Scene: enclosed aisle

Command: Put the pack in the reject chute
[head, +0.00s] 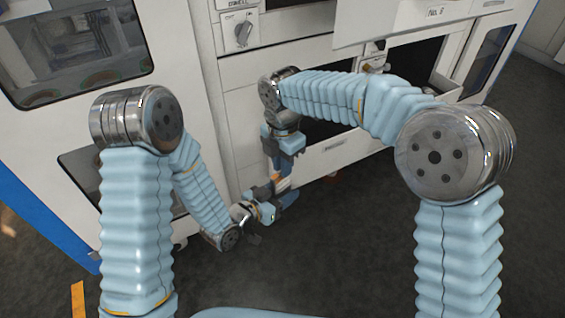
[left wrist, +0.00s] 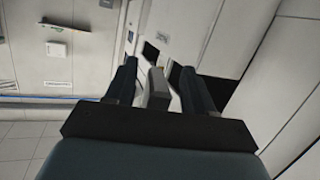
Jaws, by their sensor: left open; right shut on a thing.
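The pack (head: 281,183) shows as a small pale and orange piece between my two grippers in the head view. My right gripper (head: 282,170) points down and is shut on it from above. My left gripper (head: 281,197) is open close below, its fingers beside the pack. In the left wrist view, a grey block (left wrist: 156,88), probably the pack, stands between the open fingers (left wrist: 158,68); I cannot tell whether they touch it. Most of the pack is hidden by the fingers. I cannot tell which opening is the reject chute.
A white machine front (head: 240,120) stands close behind the grippers. A dark opening (head: 325,131) lies behind my right forearm, and another (head: 415,62) is farther right, under a No. 6 label (head: 436,11). The dark floor (head: 350,250) between my arms is clear.

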